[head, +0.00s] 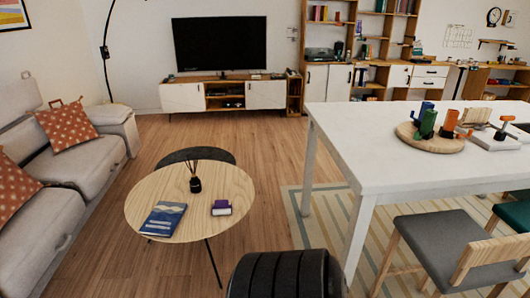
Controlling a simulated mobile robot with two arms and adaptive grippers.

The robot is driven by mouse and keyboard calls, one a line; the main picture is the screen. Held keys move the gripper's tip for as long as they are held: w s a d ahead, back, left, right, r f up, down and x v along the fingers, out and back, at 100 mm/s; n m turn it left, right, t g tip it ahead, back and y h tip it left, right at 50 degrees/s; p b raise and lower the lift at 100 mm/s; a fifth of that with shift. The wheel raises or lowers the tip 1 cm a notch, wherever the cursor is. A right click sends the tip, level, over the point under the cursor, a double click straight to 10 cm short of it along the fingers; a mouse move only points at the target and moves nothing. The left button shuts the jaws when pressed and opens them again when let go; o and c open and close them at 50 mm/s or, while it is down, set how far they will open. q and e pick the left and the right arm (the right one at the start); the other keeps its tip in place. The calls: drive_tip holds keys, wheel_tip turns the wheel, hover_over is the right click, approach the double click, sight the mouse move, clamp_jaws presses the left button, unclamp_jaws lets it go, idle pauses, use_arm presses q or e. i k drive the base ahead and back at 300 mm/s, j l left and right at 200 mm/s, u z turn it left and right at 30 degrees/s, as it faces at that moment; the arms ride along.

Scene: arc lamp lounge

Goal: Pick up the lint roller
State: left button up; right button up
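I cannot make out a lint roller for certain in the head view. A small purple and white object (221,208) lies on the round wooden coffee table (150,194); it is too small to identify surely. On the white table (345,127) at the right, small items with orange and dark parts (503,128) stand near the right edge, also too small to name. Neither of my grippers shows in this view.
A blue book (164,219) and a reed diffuser (195,183) are on the coffee table. Coloured cups (427,124) stand on a round board (440,144). A sofa (75,165) is left, a grey chair (450,245) right. Wooden floor (270,165) is clear between the tables.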

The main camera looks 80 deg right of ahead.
sight(220, 207)
drive_tip(key=z, duration=2.2)
drive_tip(key=u, duration=2.4)
drive_tip(key=z, duration=2.35)
drive_tip(key=i+l+u, duration=0.25)
drive_tip(key=i, duration=0.45)
drive_tip(key=i+l+u, duration=0.2)
drive_tip(key=i+l, duration=0.2)
drive_tip(key=i, duration=0.25)
drive_tip(key=i+l+u, duration=0.25)
drive_tip(key=i+l, duration=0.25)
drive_tip(key=i, duration=0.15)
